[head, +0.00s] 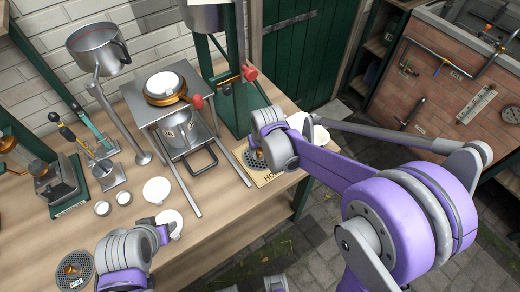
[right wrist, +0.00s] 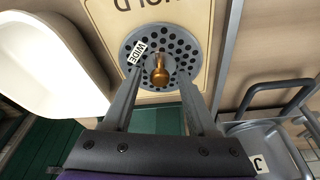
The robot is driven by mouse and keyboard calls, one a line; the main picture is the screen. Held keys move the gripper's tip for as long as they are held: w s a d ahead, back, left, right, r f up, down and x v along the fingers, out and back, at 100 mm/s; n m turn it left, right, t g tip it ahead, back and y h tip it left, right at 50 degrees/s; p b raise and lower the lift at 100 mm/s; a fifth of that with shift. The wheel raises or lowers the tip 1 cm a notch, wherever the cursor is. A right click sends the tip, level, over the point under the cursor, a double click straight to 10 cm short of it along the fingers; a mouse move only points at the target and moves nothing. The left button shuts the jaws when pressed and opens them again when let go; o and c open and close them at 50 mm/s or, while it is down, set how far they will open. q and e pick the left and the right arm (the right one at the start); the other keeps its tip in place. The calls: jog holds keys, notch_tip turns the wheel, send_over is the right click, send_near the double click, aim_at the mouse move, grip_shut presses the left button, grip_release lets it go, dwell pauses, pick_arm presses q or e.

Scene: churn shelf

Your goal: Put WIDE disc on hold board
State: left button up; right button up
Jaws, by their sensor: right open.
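The WIDE disc (right wrist: 185,45), a grey perforated plate with a copper-coloured knob and a WIDE label, lies on the wooden hold board (right wrist: 205,14) in the right wrist view. In the head view the board (head: 262,180) is at the table's right edge, partly hidden by my right gripper (head: 255,142). In the right wrist view my right gripper (right wrist: 157,88) is open, its fingers on either side of the knob and apart from it. My left gripper (head: 163,232) is at the lower left beside a white dish; its fingers are too unclear to judge.
Another perforated disc (head: 80,262) with a knob lies at the table's lower left. A metal stand (head: 165,105) occupies the table's middle. A white bowl (right wrist: 45,60) is close beside my right gripper.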

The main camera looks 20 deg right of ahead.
aim_at(263, 165)
jog(key=shift+r, duration=0.2)
jog(key=p+v, duration=0.1)
jog(key=v, duration=1)
jog(key=s+d+f+t, duration=0.1)
jog(key=s+d, duration=0.1)
jog(key=s, duration=0.6)
jog(key=s+d+f+t, duration=0.1)
jog(key=s+d, duration=0.1)
jog(key=s, duration=0.6)
jog(key=shift+s+d+f+m, duration=0.35)
jog(key=shift+d+m, duration=0.05)
jog(key=shift+c, duration=0.6)
jog(key=shift+w+a, duration=0.1)
jog(key=shift+a, duration=0.05)
